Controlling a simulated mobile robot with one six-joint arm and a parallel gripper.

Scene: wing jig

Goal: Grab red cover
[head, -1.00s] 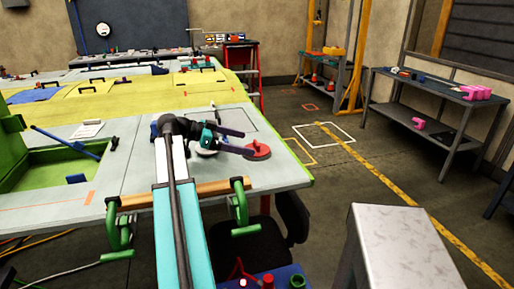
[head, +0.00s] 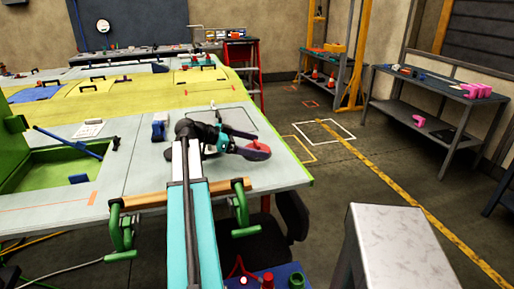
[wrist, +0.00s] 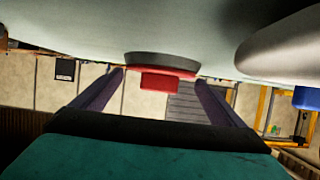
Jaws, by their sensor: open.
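The red cover (head: 258,152) is a round red disc near the right front of the pale wing panel. In the wrist view the red cover (wrist: 165,80) shows with a dark round rim and a red block, centred between the fingers. My gripper (head: 252,144) is open, its two dark fingers pointing right at the cover, one to the far side and one over the near side. In the wrist view my gripper (wrist: 160,92) has the cover just ahead between its fingertips. I cannot tell whether the fingers touch it. The arm hides part of the panel.
The pale panel (head: 60,205) has a green recess (head: 50,165) at left and a blue block (head: 159,128) behind my arm. Green clamps (head: 240,210) grip its front edge. A grey table (head: 435,85) stands at right. A large pale rounded shape (wrist: 290,50) is close at right in the wrist view.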

